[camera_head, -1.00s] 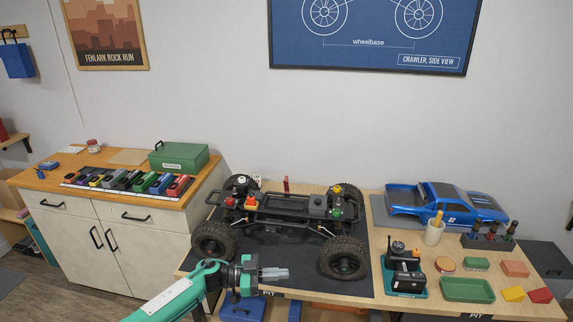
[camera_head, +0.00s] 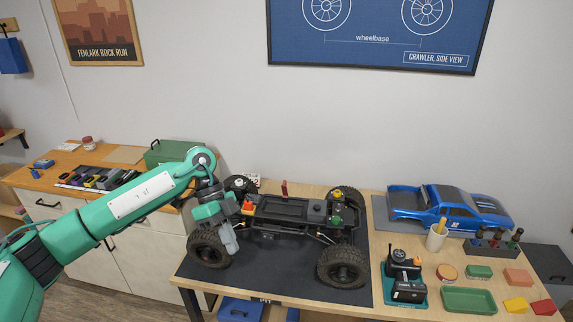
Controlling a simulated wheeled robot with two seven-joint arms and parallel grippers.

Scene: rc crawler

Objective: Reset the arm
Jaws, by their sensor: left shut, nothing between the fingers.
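My left arm reaches in from the left in the head view, raised and bent at a green joint. My left gripper (camera_head: 231,240) points down beside the left wheels of the crawler chassis (camera_head: 290,208). Its fingers are shut with nothing between them. I cannot tell whether it touches the near left wheel (camera_head: 207,247). The chassis stands on its wheels on a dark mat (camera_head: 265,275). My right gripper is not in the view.
The blue car body (camera_head: 445,205) lies at the right rear of the table. A controller (camera_head: 405,275), a green tray (camera_head: 468,300) and several coloured blocks stand at the right. A side cabinet with a green box (camera_head: 165,153) is partly behind my arm. The mat's front is clear.

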